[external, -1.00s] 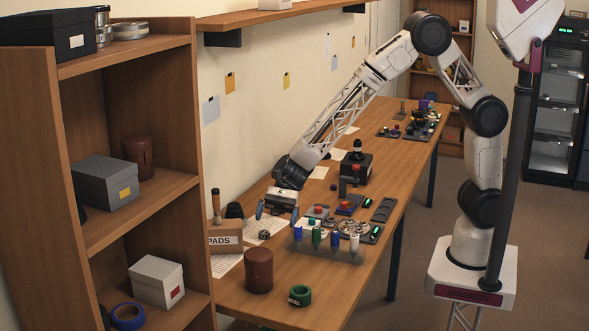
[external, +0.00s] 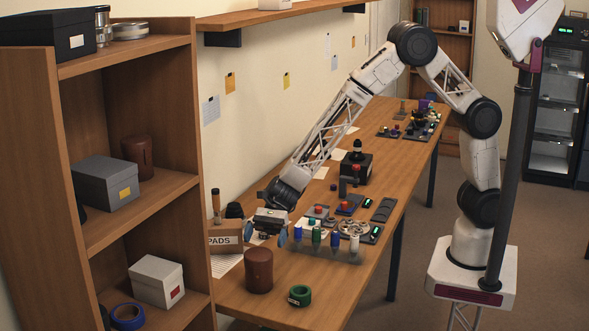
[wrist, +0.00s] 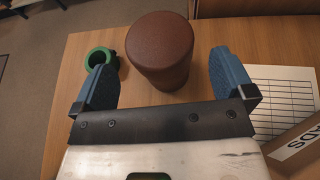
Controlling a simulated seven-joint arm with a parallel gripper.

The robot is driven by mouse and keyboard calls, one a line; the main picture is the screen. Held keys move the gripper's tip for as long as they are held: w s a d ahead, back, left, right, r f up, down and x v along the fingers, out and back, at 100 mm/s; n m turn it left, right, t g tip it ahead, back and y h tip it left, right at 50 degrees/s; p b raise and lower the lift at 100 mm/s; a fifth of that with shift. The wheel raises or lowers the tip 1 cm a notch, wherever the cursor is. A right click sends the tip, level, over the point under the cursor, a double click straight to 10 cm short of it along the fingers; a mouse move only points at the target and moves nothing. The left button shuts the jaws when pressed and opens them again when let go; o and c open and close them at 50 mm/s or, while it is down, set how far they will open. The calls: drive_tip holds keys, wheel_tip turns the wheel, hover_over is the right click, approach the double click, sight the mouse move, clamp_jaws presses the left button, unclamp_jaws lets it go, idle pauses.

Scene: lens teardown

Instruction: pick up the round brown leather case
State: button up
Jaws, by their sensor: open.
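A round brown leather case (external: 259,271) stands upright on the near end of the wooden table. A similar brown case (external: 138,157) stands on the middle shelf of the bookcase at left. My gripper (external: 266,238) is open and empty, above the table just behind the standing case. In the wrist view the case (wrist: 159,48) lies ahead, roughly between the two blue fingers of my gripper (wrist: 165,80) and beyond their tips. The fingers appear apart from it.
A green ring (external: 300,295) lies to the right of the case; it also shows in the wrist view (wrist: 101,60). A PADS box (external: 225,239) stands close at left over a printed sheet (wrist: 280,95). Small coloured bottles (external: 316,236) stand behind at right. The table's front right is clear.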

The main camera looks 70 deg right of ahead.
sight(260, 250)
drive_tip(key=shift+a+f, duration=0.15)
drive_tip(key=shift+a, duration=0.15)
drive_tip(key=shift+s+a, duration=0.1)
drive_tip(key=shift+a, duration=0.05)
drive_tip(key=shift+x, duration=2.5)
drive_tip(key=shift+s+f, duration=0.1)
drive_tip(key=shift+f, duration=0.05)
drive_tip(key=shift+c, duration=0.5)
drive_tip(key=c, duration=1)
